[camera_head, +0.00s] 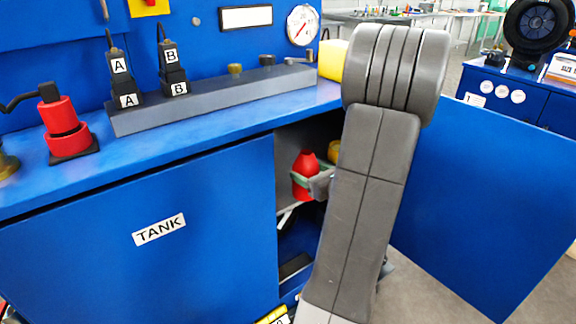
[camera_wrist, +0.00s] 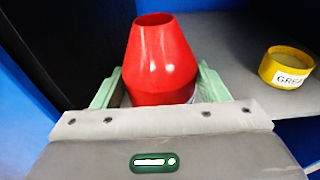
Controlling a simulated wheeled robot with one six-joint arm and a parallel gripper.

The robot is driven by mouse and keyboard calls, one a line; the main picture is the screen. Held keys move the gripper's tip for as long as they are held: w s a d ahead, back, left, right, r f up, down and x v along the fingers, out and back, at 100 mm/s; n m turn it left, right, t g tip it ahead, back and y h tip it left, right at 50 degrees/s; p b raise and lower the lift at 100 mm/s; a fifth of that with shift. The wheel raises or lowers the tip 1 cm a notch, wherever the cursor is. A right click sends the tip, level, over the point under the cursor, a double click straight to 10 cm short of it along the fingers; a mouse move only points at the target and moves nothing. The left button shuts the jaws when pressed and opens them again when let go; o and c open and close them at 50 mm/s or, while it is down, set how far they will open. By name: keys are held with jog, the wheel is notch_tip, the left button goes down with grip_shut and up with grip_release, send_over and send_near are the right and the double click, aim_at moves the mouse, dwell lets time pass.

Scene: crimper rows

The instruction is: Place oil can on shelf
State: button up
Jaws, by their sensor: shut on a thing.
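The oil can (camera_head: 306,172) is red with a tapering top. It is inside the open blue cabinet, over or on the grey shelf (camera_head: 284,212). In the wrist view the oil can (camera_wrist: 160,62) stands upright between my gripper's green fingers (camera_wrist: 155,92). My gripper (camera_head: 305,180) is shut on the oil can from the front. The shelf (camera_wrist: 226,50) shows to the right in the wrist view. The can's base is hidden by my gripper, so I cannot tell whether it touches the shelf.
A yellow grease tin (camera_wrist: 286,68) stands on the shelf to the right of the can. The cabinet door (camera_head: 490,200) is open at the right. A TANK panel (camera_head: 150,235) closes the left part. A red jack (camera_head: 62,125) stands on the blue bench top.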

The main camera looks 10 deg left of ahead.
jog(key=shift+f+b+x, duration=0.2)
jog(key=shift+f+x, duration=0.1)
jog(key=shift+x, duration=1.55)
jog(key=shift+f+b+x, duration=0.2)
jog(key=shift+f+x, duration=0.05)
jog(key=shift+x, duration=1.55)
jog(key=shift+f+b+x, duration=0.2)
jog(key=shift+f+x, duration=0.1)
jog(key=shift+x, duration=1.55)
jog(key=shift+s+d, duration=0.1)
jog(key=shift+s, duration=0.05)
jog(key=shift+f, duration=0.15)
jog(key=o, duration=1.2)
jog(key=shift+o, duration=0.2)
jog(key=shift+s+d, duration=0.15)
jog(key=shift+d, duration=0.05)
jog(key=p+v, duration=0.1)
jog(key=v, duration=1)
jog(key=shift+s+d, duration=0.2)
